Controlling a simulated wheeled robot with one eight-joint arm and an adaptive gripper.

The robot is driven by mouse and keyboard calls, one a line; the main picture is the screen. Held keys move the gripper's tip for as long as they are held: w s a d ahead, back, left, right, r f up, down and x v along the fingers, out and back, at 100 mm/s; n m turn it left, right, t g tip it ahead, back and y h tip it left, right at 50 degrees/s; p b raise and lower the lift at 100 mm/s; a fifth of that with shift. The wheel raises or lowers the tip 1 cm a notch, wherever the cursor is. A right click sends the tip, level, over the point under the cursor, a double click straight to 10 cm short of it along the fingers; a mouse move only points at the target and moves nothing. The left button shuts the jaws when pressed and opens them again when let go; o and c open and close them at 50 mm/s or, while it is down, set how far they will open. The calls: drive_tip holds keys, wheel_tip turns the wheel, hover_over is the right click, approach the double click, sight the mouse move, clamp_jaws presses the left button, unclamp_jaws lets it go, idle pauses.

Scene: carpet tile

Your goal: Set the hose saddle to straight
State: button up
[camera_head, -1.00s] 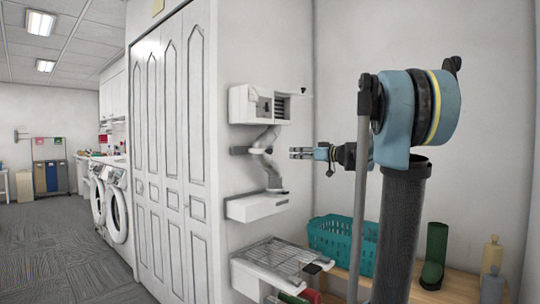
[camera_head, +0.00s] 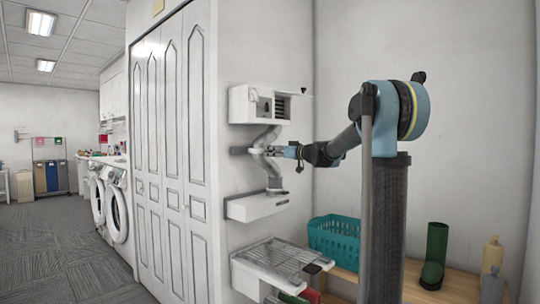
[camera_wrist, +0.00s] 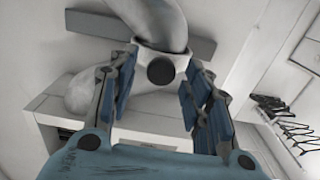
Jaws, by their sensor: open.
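The hose saddle is a pale collar with a dark round knob (camera_wrist: 161,70), around the bent white hose (camera_wrist: 152,17). In the head view the hose (camera_head: 274,180) bends in the middle between the upper white box and the lower white shelf. The saddle sits in front of a grey wall rail (camera_wrist: 85,22), which also shows in the head view (camera_head: 238,151). My gripper (camera_wrist: 160,64) is open, its blue-padded fingers on either side of the collar; I cannot tell whether they touch it. It also shows in the head view (camera_head: 285,152), pointing left.
A white box (camera_head: 243,104) is above on the wall, a white shelf unit (camera_head: 243,208) below. Lower down is a wire drying rack (camera_head: 280,256). A teal basket (camera_head: 335,238) and green boot (camera_head: 436,250) stand on a wooden bench at right. Carpet at left is clear.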

drive_tip(key=shift+x, duration=1.2)
drive_tip(key=shift+c, duration=0.2)
clamp_jaws()
drive_tip(key=w+d, duration=0.7)
drive_tip(key=w, duration=0.2)
drive_tip(key=shift+w+d, duration=0.35)
drive_tip(key=shift+w, duration=0.05)
drive_tip(key=shift+o, duration=0.2)
unclamp_jaws()
drive_tip(key=shift+w+d, duration=0.1)
drive_tip(key=shift+w, duration=0.05)
drive_tip(key=v, duration=1.2)
